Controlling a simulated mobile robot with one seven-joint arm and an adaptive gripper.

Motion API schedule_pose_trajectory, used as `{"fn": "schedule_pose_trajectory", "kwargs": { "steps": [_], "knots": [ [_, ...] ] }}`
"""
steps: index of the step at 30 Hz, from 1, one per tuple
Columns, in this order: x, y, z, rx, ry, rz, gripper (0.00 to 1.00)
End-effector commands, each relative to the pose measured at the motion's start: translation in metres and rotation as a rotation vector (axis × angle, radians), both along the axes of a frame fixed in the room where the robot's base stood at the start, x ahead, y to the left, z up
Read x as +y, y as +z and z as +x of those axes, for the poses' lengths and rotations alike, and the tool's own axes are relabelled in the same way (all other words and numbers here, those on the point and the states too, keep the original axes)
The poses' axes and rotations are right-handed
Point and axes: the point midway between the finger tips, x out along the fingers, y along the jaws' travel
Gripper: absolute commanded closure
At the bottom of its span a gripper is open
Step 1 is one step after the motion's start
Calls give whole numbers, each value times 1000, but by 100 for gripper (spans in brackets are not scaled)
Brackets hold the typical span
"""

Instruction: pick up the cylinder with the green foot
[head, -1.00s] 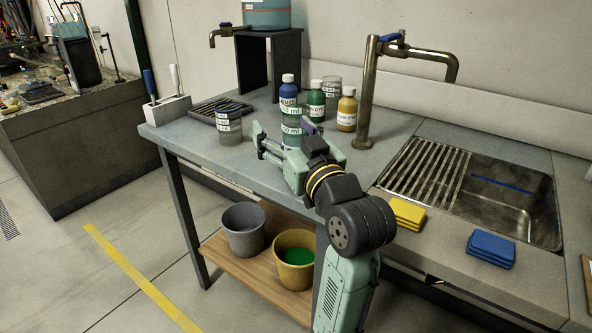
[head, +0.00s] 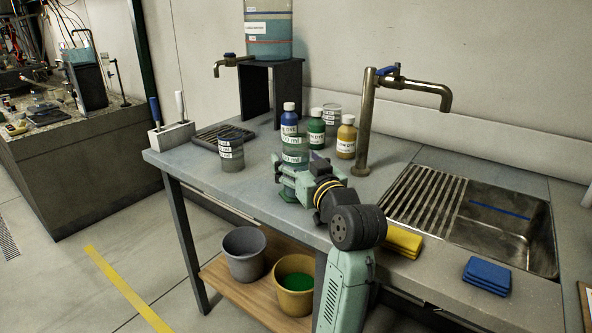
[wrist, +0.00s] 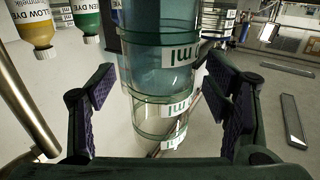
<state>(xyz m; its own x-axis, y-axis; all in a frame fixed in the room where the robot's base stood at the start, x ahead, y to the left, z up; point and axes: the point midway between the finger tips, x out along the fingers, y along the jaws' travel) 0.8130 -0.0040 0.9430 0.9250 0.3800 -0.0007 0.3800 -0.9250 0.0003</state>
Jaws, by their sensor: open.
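The clear cylinder with the "ml" label (head: 294,156) stands upright on the grey bench top, in front of the blue dye bottle. Its lower part is mostly behind my gripper (head: 283,178), so I cannot clearly make out its foot in the head view. In the wrist view the cylinder (wrist: 160,85) shows green bands and several white "ml" labels. My gripper (wrist: 160,92) is open, with one dark pad on the left of the cylinder and one on the right. Gaps show on both sides, and it does not hold the cylinder.
Blue (head: 289,117), green (head: 316,128) and yellow (head: 346,137) dye bottles stand close behind the cylinder. A labelled grey jar (head: 231,155) is to its left. A tall tap (head: 365,125) and a sink (head: 510,225) are to the right. Sponges (head: 402,240) lie at the front.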

Motion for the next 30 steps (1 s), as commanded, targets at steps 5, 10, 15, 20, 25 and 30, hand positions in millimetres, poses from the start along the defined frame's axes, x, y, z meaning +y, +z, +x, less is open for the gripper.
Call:
{"fn": "schedule_pose_trajectory", "kwargs": {
  "steps": [5, 10, 15, 20, 25, 30],
  "knots": [
    [4, 0, 9, -1, 1, 0, 29],
    [4, 0, 9, -1, 0, 0, 29],
    [4, 0, 9, -1, 0, 0, 40],
    [4, -1, 8, -1, 0, 0, 51],
    [4, -1, 8, -1, 0, 0, 62],
    [4, -1, 8, 0, 0, 0, 74]
  ]
}}
